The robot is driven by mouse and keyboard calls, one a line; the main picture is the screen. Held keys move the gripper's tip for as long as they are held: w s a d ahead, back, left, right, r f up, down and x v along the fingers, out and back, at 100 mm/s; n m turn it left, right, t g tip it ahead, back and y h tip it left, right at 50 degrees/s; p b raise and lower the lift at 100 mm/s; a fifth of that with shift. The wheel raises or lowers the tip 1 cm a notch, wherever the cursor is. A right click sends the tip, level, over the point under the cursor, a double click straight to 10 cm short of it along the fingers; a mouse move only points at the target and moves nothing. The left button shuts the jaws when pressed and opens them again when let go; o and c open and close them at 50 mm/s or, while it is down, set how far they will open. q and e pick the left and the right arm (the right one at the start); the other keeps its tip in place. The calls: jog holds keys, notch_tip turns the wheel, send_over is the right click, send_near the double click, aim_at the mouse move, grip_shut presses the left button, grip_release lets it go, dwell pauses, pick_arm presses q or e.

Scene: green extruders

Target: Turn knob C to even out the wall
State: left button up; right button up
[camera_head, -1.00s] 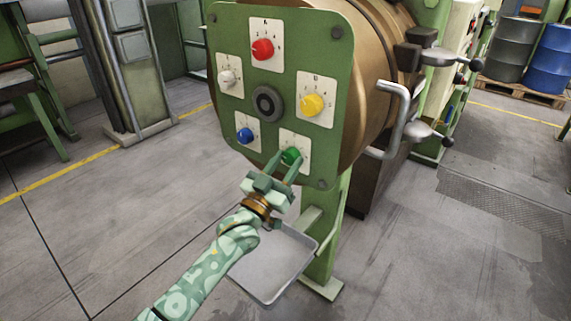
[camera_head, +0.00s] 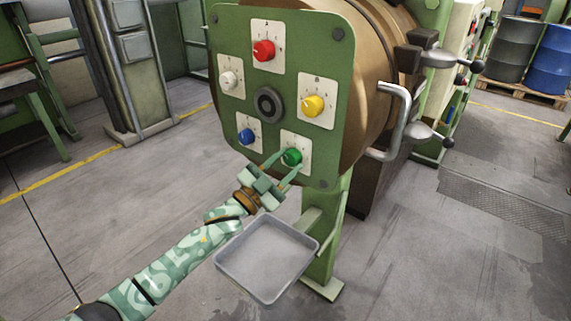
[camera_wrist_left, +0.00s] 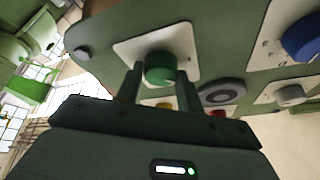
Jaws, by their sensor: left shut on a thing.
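The green panel (camera_head: 222,75) carries several coloured knobs on white plates. The plate under red is marked A, and the one under yellow is marked B. The green knob (camera_head: 291,157) sits at the panel's lower right; I cannot read its plate's letter. My left gripper (camera_head: 288,161) is shut on the green knob, a finger on either side. In the left wrist view the green knob (camera_wrist_left: 161,67) shows between the fingertips, with a pale mark on its face. My right gripper is not in view.
Around the grey centre hub (camera_head: 268,104) are the red knob (camera_head: 264,51), yellow knob (camera_head: 312,105), blue knob (camera_head: 246,136) and white knob (camera_head: 228,80). A metal tray (camera_head: 268,260) is below the gripper. A curved handle (camera_head: 399,118) projects at the right.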

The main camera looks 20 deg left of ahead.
pick_arm(q)
jog(key=shift+m+g+h, duration=0.3)
jog(key=shift+m, duration=0.5)
jog(key=o, duration=1)
jog(key=p+v, duration=0.1)
jog(key=v, duration=1.5)
jog(key=shift+s+a, duration=0.15)
